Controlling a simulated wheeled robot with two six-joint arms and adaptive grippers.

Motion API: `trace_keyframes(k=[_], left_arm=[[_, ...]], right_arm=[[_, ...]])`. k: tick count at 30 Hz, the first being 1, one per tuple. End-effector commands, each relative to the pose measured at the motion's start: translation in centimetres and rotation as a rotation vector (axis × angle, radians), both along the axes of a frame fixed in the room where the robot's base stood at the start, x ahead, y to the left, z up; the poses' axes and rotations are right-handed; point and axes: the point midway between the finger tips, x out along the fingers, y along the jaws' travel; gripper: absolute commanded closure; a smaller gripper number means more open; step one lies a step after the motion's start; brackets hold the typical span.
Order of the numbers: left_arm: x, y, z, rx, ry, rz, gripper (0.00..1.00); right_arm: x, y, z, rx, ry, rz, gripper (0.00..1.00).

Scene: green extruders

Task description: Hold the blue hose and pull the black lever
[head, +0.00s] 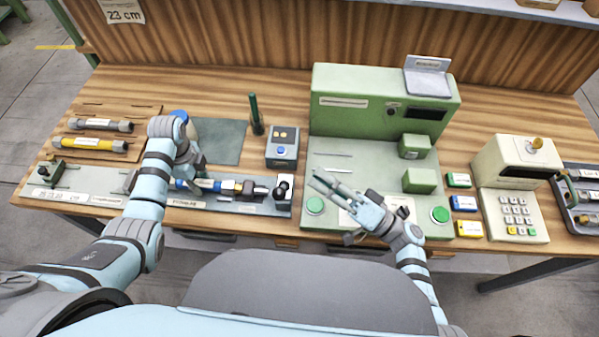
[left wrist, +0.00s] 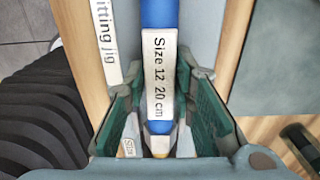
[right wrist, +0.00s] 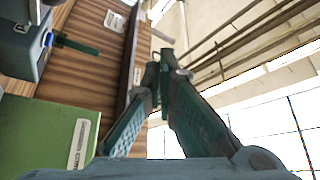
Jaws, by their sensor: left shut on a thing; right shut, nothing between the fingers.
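The blue hose (head: 207,184) lies along the grey fitting jig (head: 225,207) at the table's front. It carries a "Size 12 20 cm" label and also shows in the left wrist view (left wrist: 159,14). My left gripper (head: 187,178) is shut on the hose, with a finger on each side of it in the left wrist view (left wrist: 161,80). A black lever (head: 280,191) stands at the jig's right end, beside the hose's dark fitting. My right gripper (head: 322,183) is shut and empty, to the right of the lever. Its fingertips meet in the right wrist view (right wrist: 167,62).
A green machine (head: 385,100) stands behind my right gripper. A grey button box (head: 283,148) and an upright dark green stick (head: 255,114) are behind the jig. Grey and yellow hoses (head: 90,144) lie at left. A keypad terminal (head: 514,205) stands at right.

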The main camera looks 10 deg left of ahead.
Motion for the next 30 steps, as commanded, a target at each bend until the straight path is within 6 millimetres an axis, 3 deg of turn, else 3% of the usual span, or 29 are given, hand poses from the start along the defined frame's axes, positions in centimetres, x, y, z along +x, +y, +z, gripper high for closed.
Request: trace_keyframes(k=[3,6,19,30], left_arm=[[0.0,-0.1,0.0,-0.001,0.001,0.0,1.0],[0.0,-0.1,0.0,-0.001,0.001,0.0,1.0],[0.0,0.0,0.0,0.0,0.001,0.0,1.0],[0.0,0.0,0.0,0.0,0.001,0.0,1.0]], right_arm=[[-0.8,-2.3,-1.0,-0.002,0.001,0.0,1.0],[-1.2,-3.2,-1.4,0.0,-0.001,0.0,1.0],[-1.7,-4.4,-1.8,0.0,0.0,0.0,1.0],[-5.2,-12.5,-4.5,-0.002,0.002,-0.001,1.0]])
